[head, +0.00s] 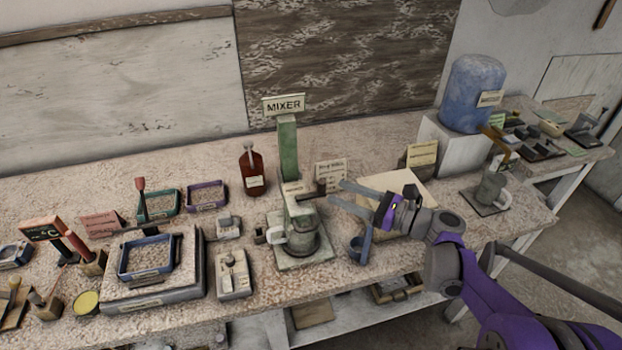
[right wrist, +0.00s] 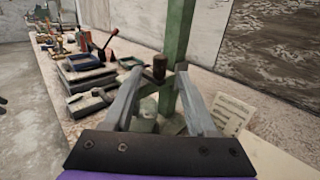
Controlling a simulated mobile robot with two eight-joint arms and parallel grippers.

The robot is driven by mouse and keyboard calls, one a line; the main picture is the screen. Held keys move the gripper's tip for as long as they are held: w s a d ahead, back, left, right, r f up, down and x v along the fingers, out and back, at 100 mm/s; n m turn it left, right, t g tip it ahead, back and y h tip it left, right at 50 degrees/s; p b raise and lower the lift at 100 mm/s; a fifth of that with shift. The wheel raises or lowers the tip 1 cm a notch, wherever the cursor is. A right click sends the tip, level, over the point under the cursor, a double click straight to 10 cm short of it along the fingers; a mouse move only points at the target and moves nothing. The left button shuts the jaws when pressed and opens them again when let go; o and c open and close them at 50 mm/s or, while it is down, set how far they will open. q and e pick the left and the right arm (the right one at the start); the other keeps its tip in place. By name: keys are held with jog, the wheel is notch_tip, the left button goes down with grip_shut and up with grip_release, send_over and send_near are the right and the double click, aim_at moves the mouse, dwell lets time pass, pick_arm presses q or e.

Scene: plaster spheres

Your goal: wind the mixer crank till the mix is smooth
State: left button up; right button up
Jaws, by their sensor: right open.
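The mixer (head: 288,152) stands mid-bench, a green post with a MIXER sign (head: 284,105) on top. A metal jug (head: 302,238) sits on its base plate (head: 303,259); I cannot make out the mix inside. The crank's dark upright handle (head: 321,187) sticks out to the right of the mixer head. My right gripper (head: 337,193) is open just right of the handle, fingers pointing at it. In the right wrist view the brown handle (right wrist: 159,67) appears between the open fingertips (right wrist: 158,72); I see no grip on it. My left gripper is not in view.
A brown bottle (head: 252,172) stands behind left of the mixer. A blue tray (head: 146,258) sits on a raised slab to the left. A blue tank (head: 471,94) on a white block stands at the back right.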

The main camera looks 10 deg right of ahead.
jog(key=x, duration=0.9)
jog(key=shift+p, duration=0.4)
jog(key=shift+w, duration=0.1)
grip_shut()
